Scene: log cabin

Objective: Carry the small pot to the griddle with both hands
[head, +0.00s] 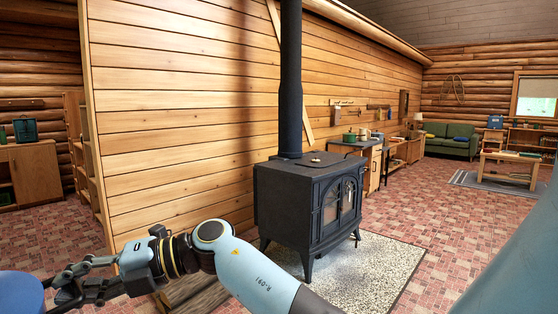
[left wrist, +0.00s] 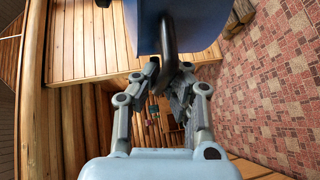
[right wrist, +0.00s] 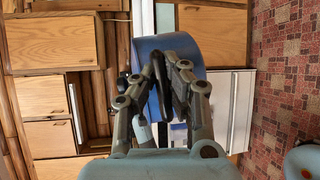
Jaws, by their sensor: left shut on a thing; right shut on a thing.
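The small pot is blue. Its edge (head: 18,294) shows at the far lower left of the head view. My right gripper (head: 72,287) reaches to it there. In the right wrist view the pot (right wrist: 190,46) is between and beyond the fingers, and my right gripper (right wrist: 158,70) is shut on its dark handle. In the left wrist view the pot (left wrist: 198,28) is at the top, and my left gripper (left wrist: 170,70) is shut on a dark handle (left wrist: 168,35). The left gripper is outside the head view. I cannot make out a griddle.
A black wood stove (head: 310,200) stands on a speckled hearth pad (head: 375,270) in front of a log wall. A counter (head: 372,160) with a green pot (head: 349,137) is behind it. Open tiled floor (head: 420,210) lies to the right. Cabinets (right wrist: 55,45) show in the right wrist view.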

